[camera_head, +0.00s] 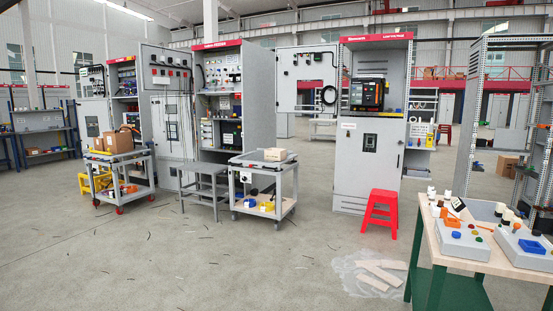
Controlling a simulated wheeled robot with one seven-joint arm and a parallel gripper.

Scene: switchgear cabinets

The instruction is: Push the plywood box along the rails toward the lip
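A small light tan box (275,155), plywood-coloured, sits on top of a grey wheeled cart (247,168) in the middle of the view. It is too small to tell its material for sure. Rails and a lip cannot be made out at this distance. A larger brown box (118,143), which looks like cardboard, sits on another grey cart (125,157) at the left. My gripper is not in view.
Grey switchgear cabinets stand behind the carts, some with open doors. A red stool (380,212) stands before the right cabinet (370,165). A green-legged workbench (437,256) with control boxes is at the lower right. Flat boards (380,273) lie near it. The front-left floor is mostly open.

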